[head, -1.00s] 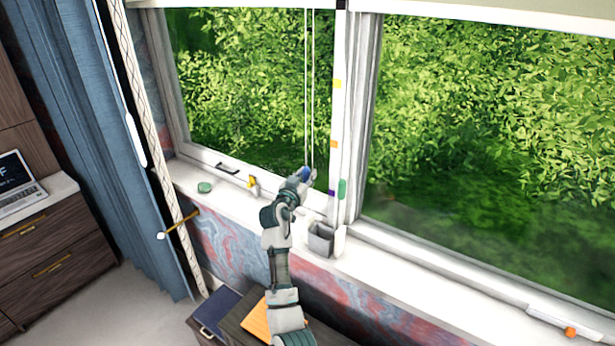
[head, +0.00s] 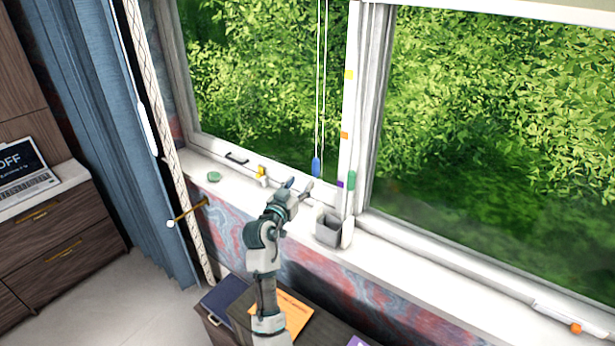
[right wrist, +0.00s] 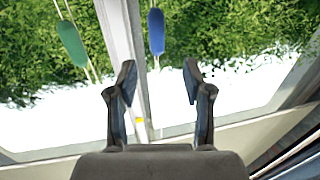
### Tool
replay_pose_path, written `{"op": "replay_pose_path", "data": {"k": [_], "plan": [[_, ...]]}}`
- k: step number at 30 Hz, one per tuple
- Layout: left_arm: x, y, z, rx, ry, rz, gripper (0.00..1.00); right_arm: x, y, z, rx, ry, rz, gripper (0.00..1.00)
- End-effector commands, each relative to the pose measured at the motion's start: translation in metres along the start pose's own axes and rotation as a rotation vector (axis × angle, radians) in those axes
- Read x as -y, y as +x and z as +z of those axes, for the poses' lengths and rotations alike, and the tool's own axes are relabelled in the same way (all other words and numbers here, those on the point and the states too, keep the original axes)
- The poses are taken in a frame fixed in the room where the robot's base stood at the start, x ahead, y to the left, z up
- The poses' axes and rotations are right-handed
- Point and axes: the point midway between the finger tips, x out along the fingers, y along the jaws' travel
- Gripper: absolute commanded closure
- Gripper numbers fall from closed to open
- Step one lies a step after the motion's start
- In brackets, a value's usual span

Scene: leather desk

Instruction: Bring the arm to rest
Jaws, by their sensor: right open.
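My right gripper (head: 298,187) is open and empty above the window sill, in front of the window frame. Its two spread fingers also show in the right wrist view (right wrist: 160,82), with nothing between the tips. A blue cord pull (head: 316,167) hangs from the blind cords just beyond the fingers and apart from them. It also shows in the right wrist view (right wrist: 156,32). A green pull (head: 351,182) hangs by the white window post, and a green pull shows in the right wrist view (right wrist: 70,44). My left gripper is not in view.
A grey square cup (head: 329,230) stands on the sill (head: 400,265) right of my arm. A green round item (head: 214,176) and a yellow latch (head: 262,173) are to the left. An orange folder (head: 292,313) lies on the dark cabinet below.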

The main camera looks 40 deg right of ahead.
Motion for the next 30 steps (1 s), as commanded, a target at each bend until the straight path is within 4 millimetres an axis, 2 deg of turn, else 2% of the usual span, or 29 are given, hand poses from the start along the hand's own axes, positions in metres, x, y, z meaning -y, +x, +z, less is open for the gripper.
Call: {"op": "replay_pose_path", "data": {"k": [6,22,24,26,29,30], "plan": [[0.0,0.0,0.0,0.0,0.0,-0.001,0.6,0.0,-0.013,0.0,0.001,0.0,0.001,0.49],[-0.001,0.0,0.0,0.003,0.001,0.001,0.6,-0.001,-0.013,0.004,0.005,-0.003,-0.001,0.49],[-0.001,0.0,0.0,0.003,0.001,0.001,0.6,-0.004,-0.013,0.02,0.024,-0.018,-0.009,0.49],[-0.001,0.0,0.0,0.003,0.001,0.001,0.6,-0.009,-0.016,0.046,0.057,-0.044,-0.027,0.49],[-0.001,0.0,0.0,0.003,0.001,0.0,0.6,-0.023,-0.03,0.11,0.148,-0.112,-0.087,0.49],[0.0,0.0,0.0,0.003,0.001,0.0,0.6,-0.03,-0.039,0.141,0.193,-0.15,-0.124,0.49]]}}
